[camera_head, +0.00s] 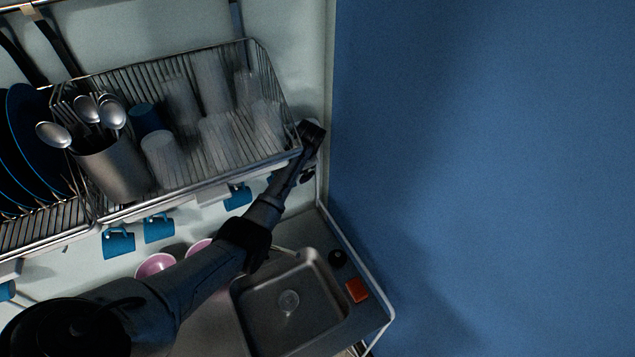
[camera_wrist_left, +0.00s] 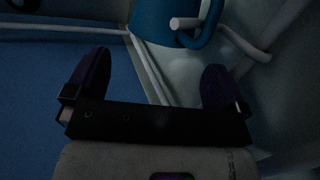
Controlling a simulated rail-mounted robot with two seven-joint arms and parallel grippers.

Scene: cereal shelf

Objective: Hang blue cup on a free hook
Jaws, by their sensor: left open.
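Several blue cups hang in a row under the rack in the head view: one at left (camera_head: 118,243), one beside it (camera_head: 158,229), and one further right (camera_head: 237,198). Another blue cup (camera_head: 145,120) stands in the rack among the glasses. My left arm reaches up past the rack's right end, with its dark gripper (camera_head: 311,133) there. In the left wrist view my left gripper (camera_wrist_left: 155,85) is open, with nothing between its fingers. A blue cup (camera_wrist_left: 160,20) is ahead of it at the top edge, partly cut off, with a pale peg (camera_wrist_left: 186,23) at its handle.
The wire dish rack (camera_head: 190,187) holds glasses, blue plates (camera_head: 25,130) and a metal holder (camera_head: 115,172) with spoons. Below are pink bowls (camera_head: 155,266), a sink (camera_head: 290,325), a red-orange block (camera_head: 357,290) and the counter's metal rail (camera_head: 362,262). The blue area at right is clear.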

